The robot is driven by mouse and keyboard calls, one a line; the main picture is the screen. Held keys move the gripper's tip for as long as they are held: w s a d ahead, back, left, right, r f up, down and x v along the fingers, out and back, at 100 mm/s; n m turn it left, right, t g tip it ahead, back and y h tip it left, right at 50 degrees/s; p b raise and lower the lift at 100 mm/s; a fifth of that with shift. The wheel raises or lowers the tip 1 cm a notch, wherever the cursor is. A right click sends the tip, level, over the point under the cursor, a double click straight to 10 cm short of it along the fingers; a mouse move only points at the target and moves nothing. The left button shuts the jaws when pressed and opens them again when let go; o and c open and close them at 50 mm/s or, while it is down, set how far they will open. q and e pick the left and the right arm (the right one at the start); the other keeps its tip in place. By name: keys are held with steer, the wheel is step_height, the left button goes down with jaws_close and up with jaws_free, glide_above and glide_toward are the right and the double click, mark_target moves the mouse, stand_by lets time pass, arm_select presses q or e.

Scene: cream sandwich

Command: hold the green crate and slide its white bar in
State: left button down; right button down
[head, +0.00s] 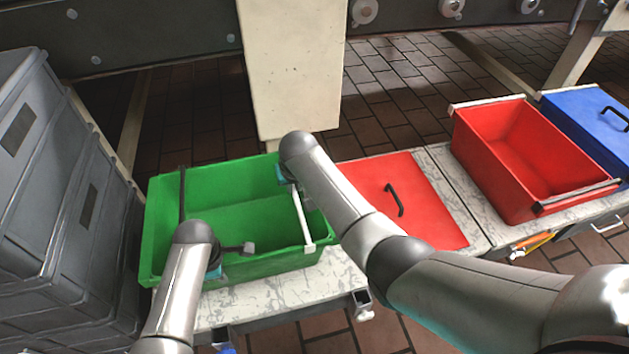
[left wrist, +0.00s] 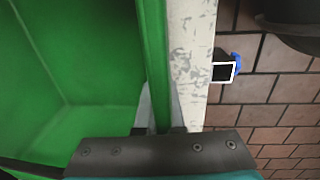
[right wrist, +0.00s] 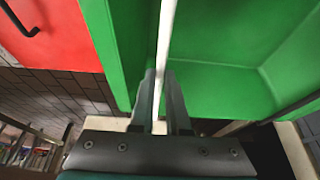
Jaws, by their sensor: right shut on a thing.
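The green crate (head: 232,268) stands open and empty on the marbled table at the left. Its white bar (head: 302,217) spans the right part of the crate from back to front. My right gripper (head: 287,180) is shut on the white bar near its back end; the bar (right wrist: 164,50) runs between its fingers in the right wrist view. My left gripper (head: 235,254) is at the crate's front wall. In the left wrist view its fingers (left wrist: 161,118) sit on both sides of the green wall (left wrist: 155,60), seemingly closed on it.
A red lid (head: 430,215) with a black handle lies right of the crate. Beyond it are an open red crate (head: 520,165) and a blue lidded crate (head: 590,120). Stacked grey crates (head: 60,190) stand close at the left. A cream post (head: 293,60) rises behind.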

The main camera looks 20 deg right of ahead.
steer(key=shift+a, duration=1.05)
steer(key=c, duration=0.9)
jaws_free()
steer(key=shift+r, duration=0.1)
steer(key=v, duration=1.2)
steer(key=shift+s, duration=0.1)
arm_select(q)
steer(key=c, duration=0.9)
jaws_free()
